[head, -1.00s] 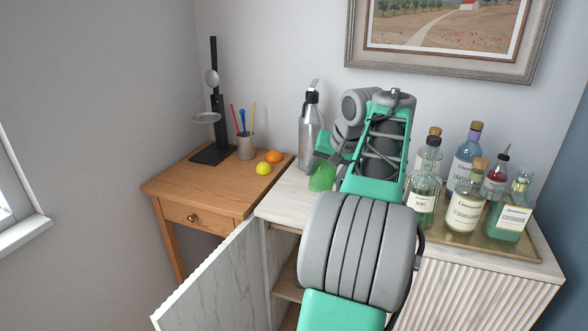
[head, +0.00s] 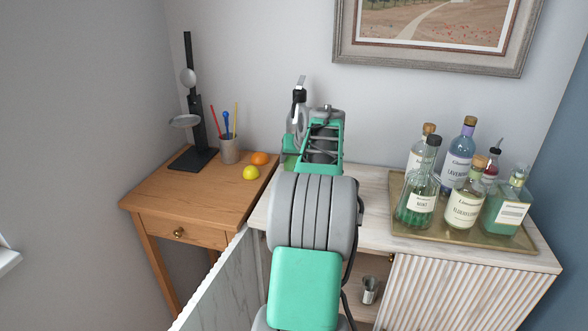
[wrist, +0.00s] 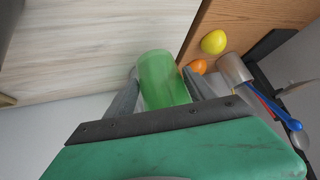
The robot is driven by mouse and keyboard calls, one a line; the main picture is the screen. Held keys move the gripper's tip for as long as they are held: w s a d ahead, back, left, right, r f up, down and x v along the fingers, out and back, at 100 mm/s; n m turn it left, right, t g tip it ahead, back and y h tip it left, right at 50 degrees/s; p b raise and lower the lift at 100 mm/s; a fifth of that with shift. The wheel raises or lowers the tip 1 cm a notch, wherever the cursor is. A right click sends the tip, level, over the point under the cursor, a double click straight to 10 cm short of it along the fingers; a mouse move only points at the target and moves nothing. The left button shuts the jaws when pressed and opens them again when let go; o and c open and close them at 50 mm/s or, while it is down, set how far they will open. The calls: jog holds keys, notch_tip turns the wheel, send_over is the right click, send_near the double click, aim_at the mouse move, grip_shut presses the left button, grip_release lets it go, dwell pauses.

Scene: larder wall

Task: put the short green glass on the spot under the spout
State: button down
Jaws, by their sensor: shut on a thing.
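The short green glass (wrist: 163,82) is between the two grey fingers of my gripper (wrist: 163,88) in the wrist view, and the gripper is shut on it. Pale cabinet top shows behind the glass; I cannot tell whether it touches that top. In the head view my arm hides most of the gripper and glass. A silver siphon bottle (head: 298,118) with a spout on top stands just behind my arm, partly hidden. The spot under its spout is hidden by my arm.
The wooden side table (head: 155,198) holds an orange (head: 259,158), a lemon (head: 251,173), a pen cup (head: 229,150) and a black stand (head: 194,125). A brass tray (head: 400,205) of several bottles is at right. A cabinet door (head: 215,290) stands open; a metal cup (head: 369,291) is inside.

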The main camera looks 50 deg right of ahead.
jog(key=f, duration=0.1)
jog(key=w+f, duration=0.1)
jog(key=f, duration=0.1)
jog(key=d+f, duration=0.1)
jog(key=shift+w+f, duration=0.15)
jog(key=shift+f, duration=0.2)
jog(key=shift+c, duration=1.6)
grip_release()
jog(key=shift+a, duration=0.1)
jog(key=v, duration=1.2)
